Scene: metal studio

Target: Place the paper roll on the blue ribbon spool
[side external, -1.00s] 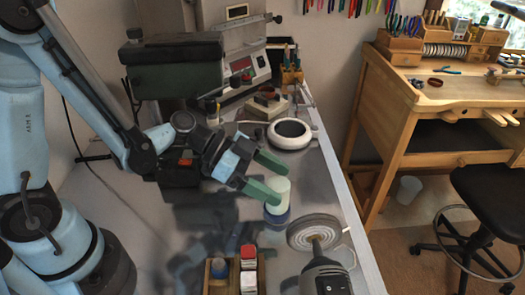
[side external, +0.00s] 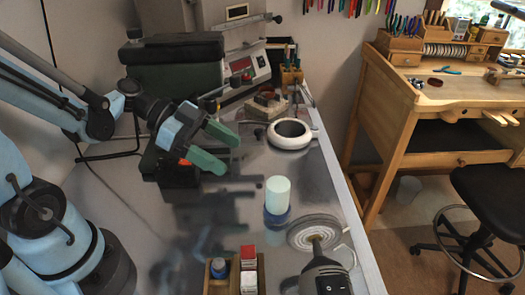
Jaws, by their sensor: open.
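The paper roll (side external: 277,190) is a pale, whitish-green cylinder. It stands upright on top of the blue ribbon spool (side external: 277,217), which sits on the metal table. My gripper (side external: 222,150) is up and to the left of the roll, clear of it. Its two green fingers are apart with nothing between them. Nothing hides the roll, and the spool shows below it.
A polishing tool with a round disc (side external: 314,232) lies just right of the spool. A wooden holder with small bottles (side external: 233,275) is at the front. A white ring-shaped dish (side external: 289,134) and a dark green case (side external: 175,65) stand behind. The table left of the spool is clear.

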